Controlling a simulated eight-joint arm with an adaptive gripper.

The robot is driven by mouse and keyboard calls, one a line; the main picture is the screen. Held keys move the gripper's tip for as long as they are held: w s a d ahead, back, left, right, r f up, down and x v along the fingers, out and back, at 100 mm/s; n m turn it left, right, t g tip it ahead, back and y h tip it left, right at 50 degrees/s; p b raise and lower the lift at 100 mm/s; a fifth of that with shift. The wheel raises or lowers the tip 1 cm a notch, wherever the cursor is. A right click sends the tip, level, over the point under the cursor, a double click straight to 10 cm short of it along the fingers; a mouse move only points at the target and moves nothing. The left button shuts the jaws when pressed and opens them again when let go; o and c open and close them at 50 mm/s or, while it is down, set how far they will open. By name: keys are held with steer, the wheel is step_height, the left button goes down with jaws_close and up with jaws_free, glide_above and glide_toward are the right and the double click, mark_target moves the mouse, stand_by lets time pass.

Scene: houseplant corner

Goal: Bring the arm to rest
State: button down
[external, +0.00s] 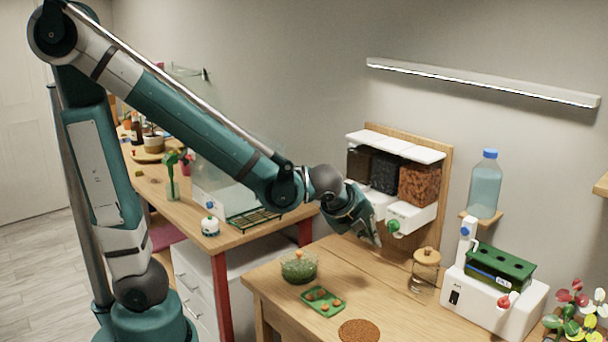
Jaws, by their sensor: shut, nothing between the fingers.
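My gripper (372,238) is shut and empty. It hangs at the end of my teal and white arm, above the wooden table (262,290) and in front of the wall dispenser (388,178). Its fingers point down and to the right, close to the dispenser's lower left in the picture. I cannot tell whether they touch anything. The arm reaches from the left across the upper part of the view, bent at the elbow.
Below the gripper stand a glass bowl (299,270), a green tray (324,304) and a brown round mat (360,331). A lidded jar (425,268), a white machine (490,298) and a water bottle (485,185) are to the right. A second table (270,234) stands behind.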

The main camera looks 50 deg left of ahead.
steer(key=s+a+r+n, duration=0.2)
steer(key=s+a+n, duration=0.6)
steer(key=a+n, duration=0.3)
steer(key=s+a+r+n+g, duration=0.1)
steer(key=s+a+r+n, duration=0.1)
steer(key=s+a+n, duration=0.6)
steer(key=shift+s+a+n+h, duration=0.25)
steer(key=shift+a+n+h, duration=0.15)
steer(key=shift+a+n, duration=1.35)
steer(key=c, duration=3.2)
jaws_free()
steer(key=shift+d+n, duration=0.25)
